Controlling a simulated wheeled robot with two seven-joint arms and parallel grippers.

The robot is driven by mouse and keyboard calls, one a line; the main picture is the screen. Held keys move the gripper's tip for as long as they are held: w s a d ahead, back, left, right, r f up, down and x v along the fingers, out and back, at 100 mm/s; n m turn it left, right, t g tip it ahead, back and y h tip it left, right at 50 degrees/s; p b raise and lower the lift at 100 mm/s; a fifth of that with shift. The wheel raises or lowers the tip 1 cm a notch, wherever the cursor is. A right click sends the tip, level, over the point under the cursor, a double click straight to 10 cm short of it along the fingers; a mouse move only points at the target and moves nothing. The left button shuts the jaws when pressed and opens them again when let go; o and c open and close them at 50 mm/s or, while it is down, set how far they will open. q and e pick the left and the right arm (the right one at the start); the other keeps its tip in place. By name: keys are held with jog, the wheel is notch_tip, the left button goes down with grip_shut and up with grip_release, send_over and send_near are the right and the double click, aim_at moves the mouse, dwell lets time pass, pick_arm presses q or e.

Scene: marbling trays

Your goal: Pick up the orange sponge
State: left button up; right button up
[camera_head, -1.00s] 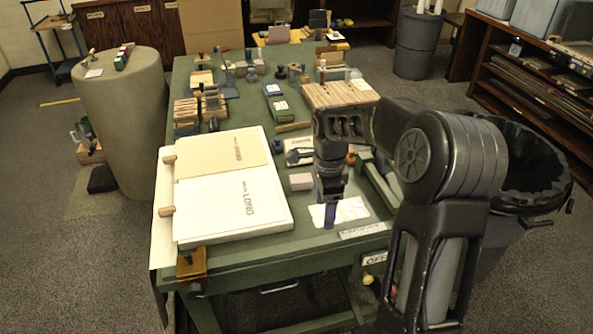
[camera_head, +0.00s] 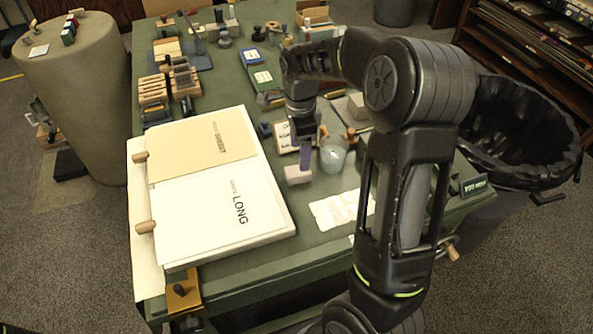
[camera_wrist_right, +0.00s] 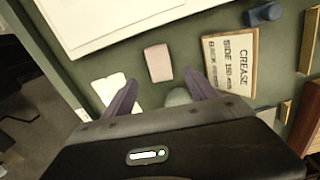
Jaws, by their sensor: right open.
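A pale pinkish block (camera_head: 297,175) lies on the green table, right of the large white board; I cannot tell if it is the sponge, and no clearly orange sponge shows. It also shows in the right wrist view (camera_wrist_right: 158,62), ahead of and roughly between the fingertips. My right gripper (camera_head: 307,150) is above the table just behind the block in the head view. In the right wrist view its purple fingers (camera_wrist_right: 160,86) are spread, with nothing held. My left gripper is not in view.
The white board marked LONG (camera_head: 225,215) fills the table's left front. A clear glass (camera_head: 333,154) stands right of the gripper. A sign marked CREASE (camera_wrist_right: 230,62) lies right of the block. White paper (camera_head: 335,210) lies at the front. Stamps and blocks crowd the back.

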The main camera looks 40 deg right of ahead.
aim_at(298, 174)
jog(key=shift+f, duration=1.35)
jog(key=shift+f+p, duration=0.6)
jog(key=shift+f, duration=2)
jog(key=c, duration=0.9)
jog(key=shift+r, duration=0.1)
jog(key=shift+c, duration=0.2)
